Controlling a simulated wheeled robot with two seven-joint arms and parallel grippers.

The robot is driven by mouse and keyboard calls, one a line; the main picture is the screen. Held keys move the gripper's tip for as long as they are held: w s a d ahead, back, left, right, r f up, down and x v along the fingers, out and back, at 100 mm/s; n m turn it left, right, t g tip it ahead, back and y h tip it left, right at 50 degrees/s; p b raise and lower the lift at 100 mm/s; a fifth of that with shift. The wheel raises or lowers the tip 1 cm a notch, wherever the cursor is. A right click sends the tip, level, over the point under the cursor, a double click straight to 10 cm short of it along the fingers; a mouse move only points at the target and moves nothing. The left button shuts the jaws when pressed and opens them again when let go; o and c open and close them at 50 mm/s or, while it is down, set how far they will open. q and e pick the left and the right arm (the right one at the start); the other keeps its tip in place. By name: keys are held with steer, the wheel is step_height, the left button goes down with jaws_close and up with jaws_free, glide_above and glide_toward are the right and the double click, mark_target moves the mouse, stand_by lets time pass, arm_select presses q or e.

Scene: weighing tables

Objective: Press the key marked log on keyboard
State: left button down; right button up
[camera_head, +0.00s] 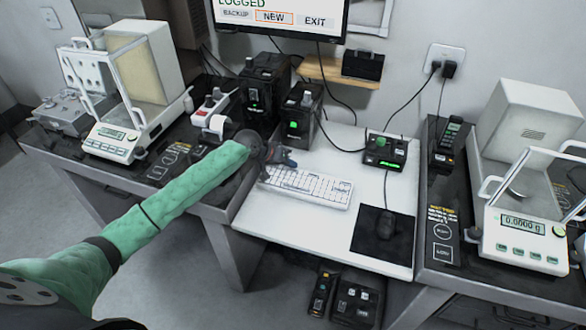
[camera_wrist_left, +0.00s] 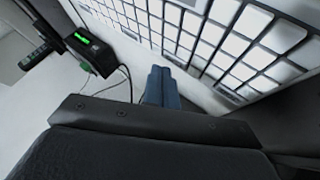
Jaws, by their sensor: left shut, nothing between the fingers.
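The white keyboard (camera_head: 312,188) lies on the white middle table. My left gripper (camera_head: 289,162) is shut and empty, at the keyboard's far left end. In the left wrist view its blue fingertips (camera_wrist_left: 161,84) are together beside the edge of the keyboard (camera_wrist_left: 205,40), whose pale keys run diagonally across the top right. I cannot tell whether the fingertips touch a key. No key marking is legible, so I cannot pick out the log key. The monitor (camera_head: 275,15) reads LOGGED above BACKUP, NEW and EXIT, with NEW outlined in orange. My right gripper is not in view.
A black device with a green display (camera_head: 384,152) stands right of the keyboard, and a mouse (camera_head: 386,226) lies on a black mat (camera_head: 370,239). Black boxes (camera_head: 301,112) stand behind my gripper. Balances stand left (camera_head: 112,140) and right (camera_head: 524,240). The table's front left is clear.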

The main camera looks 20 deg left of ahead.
mark_target(290, 172)
arm_select(q)
steer(key=shift+r, duration=0.2)
steer(key=shift+r+p, duration=2.1)
steer(key=shift+r, duration=0.35)
